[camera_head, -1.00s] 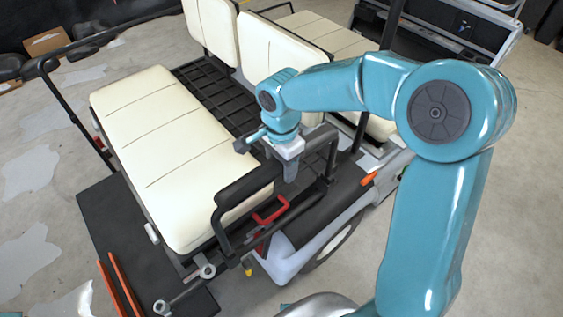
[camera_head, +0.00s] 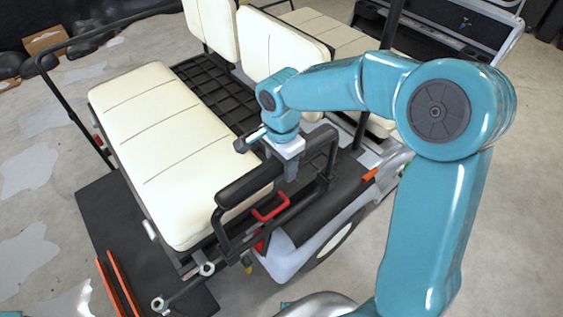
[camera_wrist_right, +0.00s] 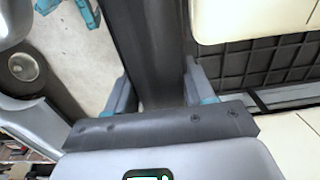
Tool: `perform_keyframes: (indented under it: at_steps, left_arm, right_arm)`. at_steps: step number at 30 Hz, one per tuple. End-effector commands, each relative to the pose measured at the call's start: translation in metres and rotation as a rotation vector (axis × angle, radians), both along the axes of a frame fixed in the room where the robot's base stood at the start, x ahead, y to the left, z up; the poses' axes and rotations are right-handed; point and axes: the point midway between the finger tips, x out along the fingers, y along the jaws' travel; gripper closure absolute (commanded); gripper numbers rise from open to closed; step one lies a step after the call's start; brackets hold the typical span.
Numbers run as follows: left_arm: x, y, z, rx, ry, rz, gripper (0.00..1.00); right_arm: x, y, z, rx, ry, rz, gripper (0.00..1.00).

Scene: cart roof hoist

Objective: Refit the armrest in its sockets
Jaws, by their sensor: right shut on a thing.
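The armrest (camera_head: 246,187) is a black tubular loop with a padded top, at the right end of the cream bench seat (camera_head: 165,130). My right gripper (camera_head: 290,172) is shut on its top bar from above; in the right wrist view the two fingers (camera_wrist_right: 160,82) stand on either side of the dark bar (camera_wrist_right: 150,35). The armrest's front leg (camera_head: 221,232) reaches down near a dark rail beside the seat. The lower leg ends and the sockets are not clear, so I cannot tell whether they are seated. My left gripper is not in view.
A red handle (camera_head: 270,208) sits just below the armrest. Ring-ended metal fittings (camera_head: 207,268) lie near the seat's front corner. Orange-edged bars (camera_head: 122,285) are at the lower left. Backrests (camera_head: 275,45) stand behind. Open floor (camera_head: 30,180) lies left.

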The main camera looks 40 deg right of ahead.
Motion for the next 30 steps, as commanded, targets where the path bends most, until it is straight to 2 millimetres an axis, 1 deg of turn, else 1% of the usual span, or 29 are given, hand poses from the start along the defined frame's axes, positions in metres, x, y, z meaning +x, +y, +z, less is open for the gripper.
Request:
perform_keyframes:
  at_steps: [6, 14, 15, 16, 17, 26, 29, 30]
  left_arm:
    - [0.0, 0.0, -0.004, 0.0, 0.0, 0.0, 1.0]
    - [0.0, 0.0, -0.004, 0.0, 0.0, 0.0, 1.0]
    - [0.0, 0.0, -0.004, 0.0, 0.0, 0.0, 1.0]
    - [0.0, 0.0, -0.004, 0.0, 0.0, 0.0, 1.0]
    - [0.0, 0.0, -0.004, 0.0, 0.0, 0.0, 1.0]
    - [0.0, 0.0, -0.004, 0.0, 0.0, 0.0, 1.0]
    - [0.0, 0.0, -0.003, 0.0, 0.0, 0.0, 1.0]
    - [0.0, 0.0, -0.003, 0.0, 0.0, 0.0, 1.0]
  right_arm:
    - [0.001, 0.0, -0.003, 0.0, -0.002, 0.0, 1.0]
    - [0.0, 0.0, -0.004, 0.0, 0.0, 0.0, 1.0]
    - [0.0, 0.0, -0.004, 0.0, 0.0, 0.0, 0.33]
    - [0.0, 0.0, -0.004, 0.0, 0.0, 0.0, 0.24]
    - [0.0, 0.0, -0.004, 0.0, 0.0, 0.0, 0.17]
    - [0.0, 0.0, -0.003, 0.0, 0.001, 0.0, 0.17]
    - [0.001, 0.0, 0.006, -0.001, -0.001, 0.0, 0.17]
    - [0.001, 0.0, 0.012, -0.001, -0.003, -0.001, 0.17]
